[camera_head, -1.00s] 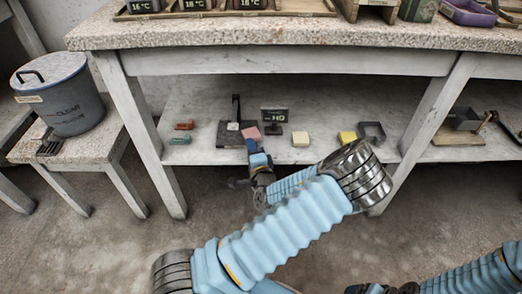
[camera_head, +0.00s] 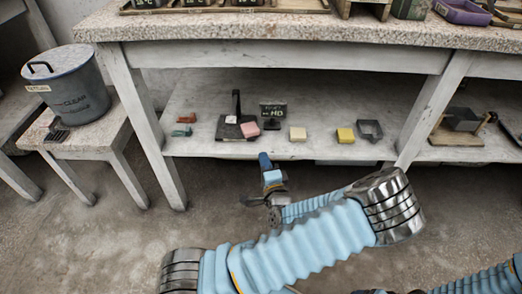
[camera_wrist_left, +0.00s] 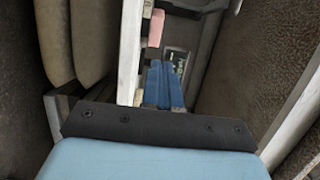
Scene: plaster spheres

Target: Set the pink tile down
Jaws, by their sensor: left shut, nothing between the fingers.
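The pink tile (camera_head: 250,129) rests at the front edge of a dark stand (camera_head: 230,131) on the lower shelf. It also shows in the left wrist view (camera_wrist_left: 156,28), beyond the fingers and apart from them. My left gripper (camera_head: 265,160) is below and in front of the shelf edge, just right of the tile. Its blue fingers are together and empty, as the left wrist view also shows (camera_wrist_left: 163,84). My right gripper is not in view; only part of that arm shows at the bottom right.
The lower shelf (camera_head: 210,150) also holds a small dark sign (camera_head: 273,115), a cream block (camera_head: 298,134), a yellow block (camera_head: 345,135) and a grey square frame (camera_head: 369,130). Small red and green pieces (camera_head: 184,123) lie at left. The tabletop (camera_head: 300,32) overhangs the shelf. A bucket (camera_head: 70,88) stands left.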

